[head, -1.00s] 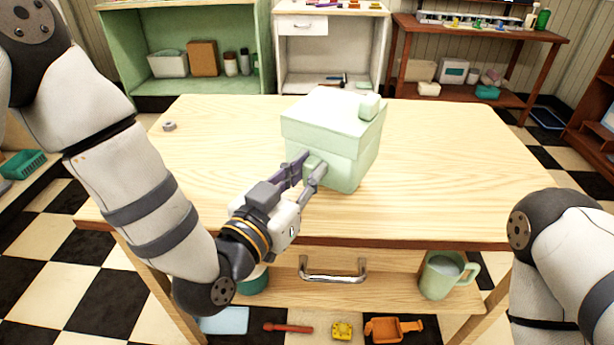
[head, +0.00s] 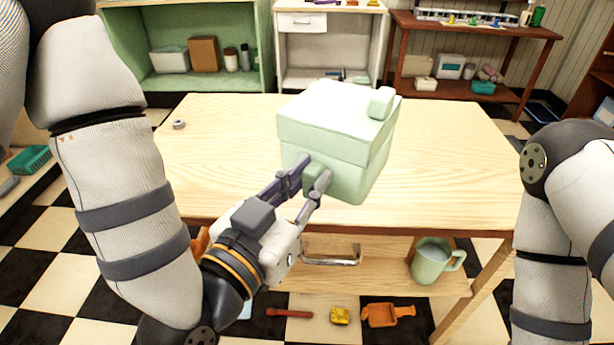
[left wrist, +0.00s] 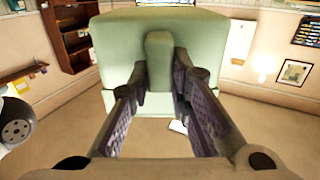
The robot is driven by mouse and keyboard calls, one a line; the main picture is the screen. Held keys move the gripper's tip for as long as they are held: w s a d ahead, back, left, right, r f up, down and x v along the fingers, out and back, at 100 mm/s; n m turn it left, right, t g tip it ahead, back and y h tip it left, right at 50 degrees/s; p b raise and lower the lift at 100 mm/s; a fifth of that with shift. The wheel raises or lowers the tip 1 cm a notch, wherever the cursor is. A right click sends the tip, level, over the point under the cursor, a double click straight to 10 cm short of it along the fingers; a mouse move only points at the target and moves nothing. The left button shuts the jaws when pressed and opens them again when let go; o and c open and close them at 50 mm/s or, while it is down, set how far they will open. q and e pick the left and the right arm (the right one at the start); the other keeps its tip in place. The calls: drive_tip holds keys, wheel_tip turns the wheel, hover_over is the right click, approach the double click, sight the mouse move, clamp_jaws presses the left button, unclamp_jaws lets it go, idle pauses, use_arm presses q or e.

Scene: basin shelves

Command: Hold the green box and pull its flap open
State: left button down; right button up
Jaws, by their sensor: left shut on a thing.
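The pale green box (head: 335,150) is over the front middle of the wooden table in the head view. Its top part (head: 325,112) sits flat over the lower body with a thin seam between, and looks closed. One small green block (head: 381,103) sticks up at its top right edge. My left gripper (head: 305,179) is shut on another green block (head: 317,175) on the box's front face. That block shows between the two fingers in the left wrist view (left wrist: 159,62). I cannot tell whether the box's underside touches the table. My right arm is at the right; its gripper is out of view.
The wooden table (head: 225,140) is mostly clear, with a small grey nut (head: 179,125) at its left.

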use_arm(q)
drive_tip(key=shift+w+a+f+b, duration=0.1)
drive_tip(key=shift+w+f+b, duration=0.55)
drive_tip(key=shift+w+f, duration=1.05)
drive_tip(key=shift+w+a+f+b, duration=0.1)
drive_tip(key=shift+w+f+b, duration=0.6)
drive_tip(key=shift+w+f, duration=1)
drive_tip(key=shift+w+a+f+b, duration=0.1)
drive_tip(key=shift+w+f+b, duration=0.55)
drive_tip(key=shift+w+f, duration=1.05)
drive_tip(key=shift+w+a+f+b, duration=0.1)
drive_tip(key=shift+w+f+b, duration=0.3)
drive_tip(key=shift+w, duration=0.5)
drive_tip(key=shift+w+f+b, duration=0.25)
drive_tip(key=shift+w+f, duration=0.1)
drive_tip(key=shift+w, duration=0.7)
use_arm(e)
drive_tip(key=s+f+g, duration=0.2)
drive_tip(key=s+f, duration=0.4)
drive_tip(key=shift+s+f+g, duration=0.25)
drive_tip(key=shift+g, duration=0.05)
use_arm(q)
drive_tip(key=shift+f, duration=0.6)
drive_tip(key=c, duration=2.1)
unclamp_jaws()
drive_tip(key=shift+c, duration=0.2)
clamp_jaws()
